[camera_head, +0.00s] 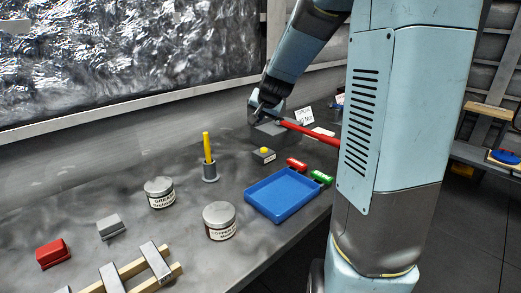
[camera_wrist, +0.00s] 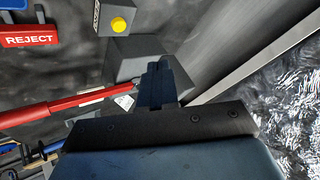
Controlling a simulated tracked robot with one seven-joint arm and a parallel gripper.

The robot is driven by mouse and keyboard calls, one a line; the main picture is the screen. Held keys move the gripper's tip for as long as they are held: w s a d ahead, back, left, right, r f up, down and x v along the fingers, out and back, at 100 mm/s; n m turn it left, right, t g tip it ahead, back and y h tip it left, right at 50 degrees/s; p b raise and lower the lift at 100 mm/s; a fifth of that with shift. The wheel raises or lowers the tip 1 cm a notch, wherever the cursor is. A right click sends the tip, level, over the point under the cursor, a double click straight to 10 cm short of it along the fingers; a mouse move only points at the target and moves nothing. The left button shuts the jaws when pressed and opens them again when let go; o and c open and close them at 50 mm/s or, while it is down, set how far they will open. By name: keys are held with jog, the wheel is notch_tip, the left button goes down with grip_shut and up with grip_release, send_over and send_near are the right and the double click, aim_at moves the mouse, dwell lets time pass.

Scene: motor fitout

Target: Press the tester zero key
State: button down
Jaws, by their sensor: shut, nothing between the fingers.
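A small dark grey box (camera_head: 264,157) with a round yellow button (camera_head: 264,150) and a small white label stands on the bench. The yellow button (camera_wrist: 118,25) also shows at the top of the wrist view; its label is too small to read surely. A larger grey block (camera_head: 276,131) stands behind it, also seen in the wrist view (camera_wrist: 130,58). My gripper (camera_head: 260,116) is shut and empty, pointing down at this grey block. In the wrist view its fingers (camera_wrist: 154,72) overlap the block; I cannot tell whether they touch. My gripper is apart from the yellow button.
A red bar (camera_head: 310,131) extends right of the grey block. A blue tray (camera_head: 283,213), red REJECT block (camera_head: 297,164) and green block (camera_head: 321,177) lie nearer. A holder with a yellow stick (camera_head: 207,146) and two tins (camera_head: 160,192) (camera_head: 219,221) stand left. A wall runs behind.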

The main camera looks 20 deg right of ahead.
jog(key=m, duration=0.2)
send_over(265, 150)
notch_tip(265, 150, down, 3)
jog(key=shift+w+f+t, duration=0.1)
jog(key=shift+t, duration=0.2)
jog(key=shift+f, duration=0.1)
jog(key=shift+f, duration=4.3)
jog(key=shift+f, duration=0.85)
jog(key=shift+r, duration=0.9)
jog(key=shift+r, duration=2.55)
